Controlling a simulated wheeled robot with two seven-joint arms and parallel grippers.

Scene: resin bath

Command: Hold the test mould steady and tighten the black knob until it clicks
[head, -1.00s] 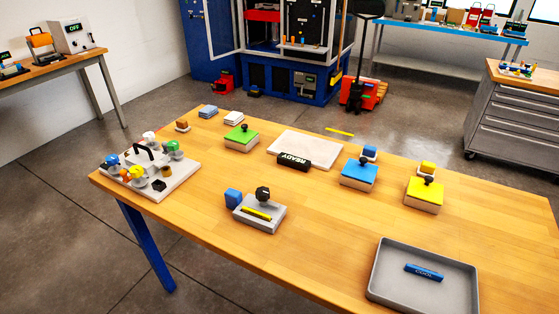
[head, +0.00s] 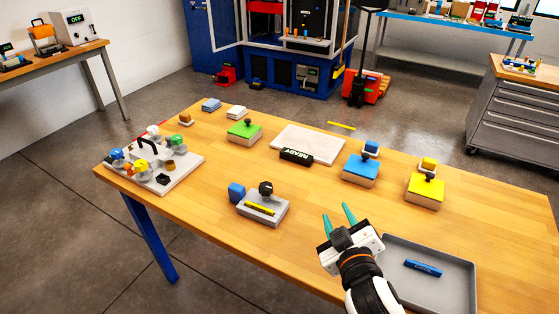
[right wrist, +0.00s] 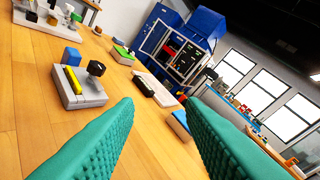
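The test mould (head: 264,213) is a grey block on the wooden table, with a yellow bar (head: 260,209) on it and a black knob (head: 266,188) standing at its back. A blue cube (head: 237,192) sits beside it on the left. In the right wrist view the mould (right wrist: 82,98), the knob (right wrist: 96,68) and the yellow bar (right wrist: 72,79) show at the upper left. My right gripper (head: 338,222) has green fingers, is open and empty, and is above the table to the right of the mould, apart from it. My left gripper is not in view.
A grey tray (head: 386,251) holding a blue bar (head: 423,268) is right of my gripper. Green (head: 244,132), blue (head: 360,170) and yellow (head: 425,191) topped blocks, a black READY sign (head: 296,156) and a pale slab (head: 318,138) stand farther back. A fixture board (head: 180,174) is at left.

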